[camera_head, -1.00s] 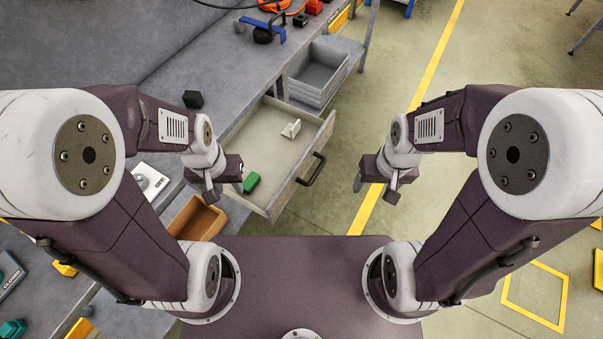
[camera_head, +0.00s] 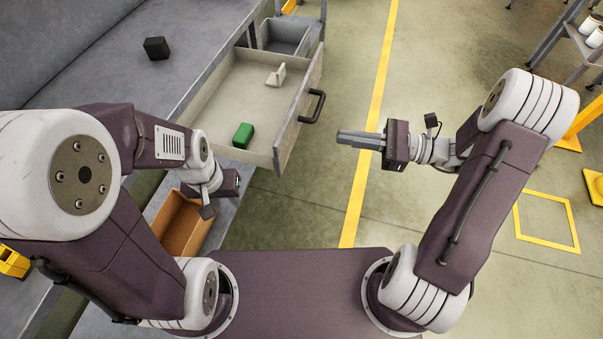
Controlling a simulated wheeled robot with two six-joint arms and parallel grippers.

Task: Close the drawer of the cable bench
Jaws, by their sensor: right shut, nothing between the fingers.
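The drawer (camera_head: 230,88) of the cable bench (camera_head: 175,75) is pulled open. Its front, with a black handle (camera_head: 315,106), faces right. A green block (camera_head: 243,135) and a small cream piece (camera_head: 276,75) lie inside it. My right gripper (camera_head: 341,138) is shut and empty, its fingers pointing left, just right of and below the handle and apart from it. My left gripper (camera_head: 209,211) is at the lower left, below the drawer and over the brown box; its fingers are too small to judge.
A black block (camera_head: 155,48) sits on the bench top. A grey bin (camera_head: 285,38) stands behind the drawer. An open brown box (camera_head: 178,228) is on the lower shelf. The floor right of the drawer is clear, with a yellow line (camera_head: 372,115).

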